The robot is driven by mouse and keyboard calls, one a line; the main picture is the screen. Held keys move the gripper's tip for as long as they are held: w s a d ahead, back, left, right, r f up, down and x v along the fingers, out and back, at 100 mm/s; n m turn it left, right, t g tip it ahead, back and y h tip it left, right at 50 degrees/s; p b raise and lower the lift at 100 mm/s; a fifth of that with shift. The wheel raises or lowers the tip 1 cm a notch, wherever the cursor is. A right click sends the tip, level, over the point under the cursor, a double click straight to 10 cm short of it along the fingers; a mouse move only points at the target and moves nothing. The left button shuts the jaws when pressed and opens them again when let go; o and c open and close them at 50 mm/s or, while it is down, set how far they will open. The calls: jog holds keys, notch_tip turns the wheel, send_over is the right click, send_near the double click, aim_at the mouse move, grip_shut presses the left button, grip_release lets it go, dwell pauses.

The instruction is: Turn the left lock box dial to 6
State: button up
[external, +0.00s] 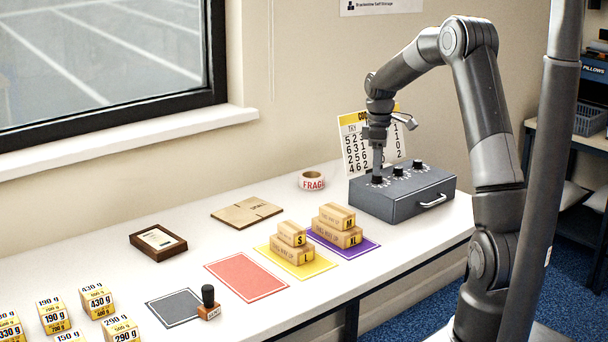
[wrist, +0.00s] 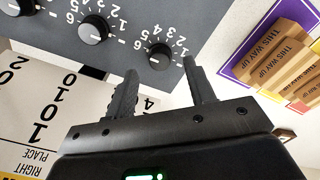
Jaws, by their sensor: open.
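The grey lock box (external: 412,200) stands at the right end of the table with three black dials in a row on its top. In the external view the left dial (external: 377,179) is directly below my gripper (external: 377,168). In the wrist view, turned around, this left dial (wrist: 160,56) shows between the tips of my open gripper (wrist: 160,68), one finger on each side. I cannot tell whether the fingers touch it. White numbers ring the dial; its setting is too small to read surely. The middle dial (wrist: 93,29) is to its left there.
A number card (external: 358,140) leans behind the box, close to my gripper. Small cartons stand on the yellow mat (external: 318,267) and purple mat (external: 365,247) left of the box. A tape roll (external: 311,181) and a flat carton (external: 246,212) lie further left.

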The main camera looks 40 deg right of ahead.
aim_at(377, 178)
notch_tip(377, 178, up, 8)
dwell(0.5)
jog(key=shift+n, duration=0.5)
notch_tip(377, 178, down, 11)
jog(key=shift+c, duration=0.4)
jog(key=c, duration=0.9)
